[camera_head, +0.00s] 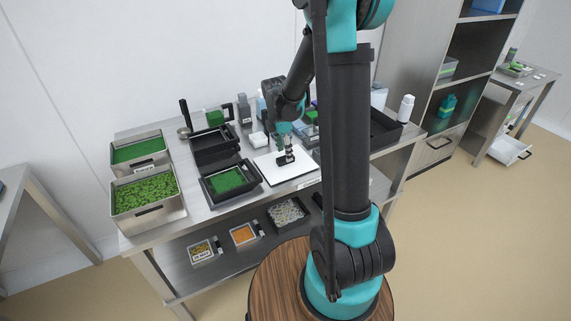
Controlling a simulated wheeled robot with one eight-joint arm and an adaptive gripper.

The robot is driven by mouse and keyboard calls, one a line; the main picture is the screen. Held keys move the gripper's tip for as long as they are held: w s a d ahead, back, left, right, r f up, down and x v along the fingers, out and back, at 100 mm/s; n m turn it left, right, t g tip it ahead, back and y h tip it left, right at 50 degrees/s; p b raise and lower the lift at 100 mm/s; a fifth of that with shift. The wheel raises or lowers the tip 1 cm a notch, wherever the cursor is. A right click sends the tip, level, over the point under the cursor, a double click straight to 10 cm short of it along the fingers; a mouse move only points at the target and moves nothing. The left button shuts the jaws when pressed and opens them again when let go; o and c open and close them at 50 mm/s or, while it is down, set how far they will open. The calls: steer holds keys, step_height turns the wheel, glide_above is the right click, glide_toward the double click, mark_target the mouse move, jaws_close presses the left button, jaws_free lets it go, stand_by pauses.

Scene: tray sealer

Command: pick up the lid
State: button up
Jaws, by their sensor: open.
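My gripper (285,157) is open and points down over a white board (289,178) on the steel table. Something small and dark shows at its fingertips; at this size I cannot tell whether it is a finger pad or a separate object. I cannot make out a lid for certain. My arm hides part of the table behind and to the right of the gripper.
A black tray with green contents (242,164) is left of the board, with black trays (213,152) behind it. Two steel bins (178,209) of green pieces stand at the left end. A white bottle (405,108) stands at the right.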

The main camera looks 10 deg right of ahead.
mark_target(285, 156)
steer(key=shift+w+d+f, duration=0.1)
steer(key=shift+d+f, duration=0.05)
steer(key=shift+f, duration=1.4)
jaws_close()
